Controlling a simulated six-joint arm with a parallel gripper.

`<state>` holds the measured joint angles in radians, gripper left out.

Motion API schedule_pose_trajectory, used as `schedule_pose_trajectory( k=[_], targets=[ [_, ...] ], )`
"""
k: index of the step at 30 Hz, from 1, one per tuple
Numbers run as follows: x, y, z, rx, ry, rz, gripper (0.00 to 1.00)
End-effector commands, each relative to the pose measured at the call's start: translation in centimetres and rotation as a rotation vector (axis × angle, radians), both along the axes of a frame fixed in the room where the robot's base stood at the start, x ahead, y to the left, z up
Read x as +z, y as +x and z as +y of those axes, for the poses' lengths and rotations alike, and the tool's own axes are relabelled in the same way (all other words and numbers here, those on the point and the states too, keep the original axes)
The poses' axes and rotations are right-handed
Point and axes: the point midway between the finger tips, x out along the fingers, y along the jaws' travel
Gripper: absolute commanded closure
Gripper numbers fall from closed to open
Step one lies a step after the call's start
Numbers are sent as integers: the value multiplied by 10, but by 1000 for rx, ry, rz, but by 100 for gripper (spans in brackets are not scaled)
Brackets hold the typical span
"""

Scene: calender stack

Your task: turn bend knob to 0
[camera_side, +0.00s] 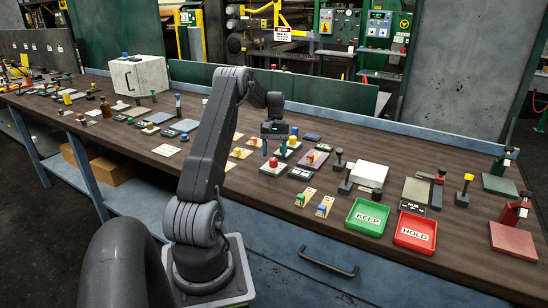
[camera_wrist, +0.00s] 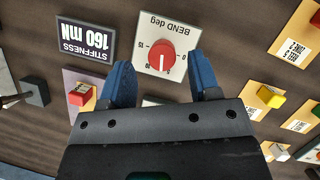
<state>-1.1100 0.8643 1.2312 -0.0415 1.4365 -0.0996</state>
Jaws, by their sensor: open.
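The bend knob (camera_wrist: 161,55) is a round red dial on a white plate marked "BEND deg" (camera_wrist: 169,24) in the wrist view. Its white pointer line points toward the bottom of that picture; the small scale figures are hard to read. In the side view the red knob (camera_side: 273,162) sits on its plate on the bench. My gripper (camera_wrist: 160,63) is open, with one blue finger on either side of the knob in the wrist view and visible gaps between. In the side view my gripper (camera_side: 274,149) is over the knob; contact cannot be told.
A dark display reading "STIFFNESS 160 mN" (camera_wrist: 84,39) lies beside the plate. A red block (camera_wrist: 80,94) and several yellow-tan cards with coloured pieces are nearby. The green KEEP tray (camera_side: 349,224) and red HOLD tray (camera_side: 398,240) stand toward the right front.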

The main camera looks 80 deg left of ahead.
Motion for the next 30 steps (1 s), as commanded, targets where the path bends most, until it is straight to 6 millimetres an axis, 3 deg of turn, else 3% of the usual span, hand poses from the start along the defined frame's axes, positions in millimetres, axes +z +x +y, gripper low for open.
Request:
schedule_pose_trajectory(
  k=[4,13,19,30],
  targets=[
    [30,5,12,0,6,-1,43],
    [83,5,10,0,4,0,43],
    [95,4,10,0,2,0,43],
    [96,4,9,-23,5,-11,43]
  ],
)
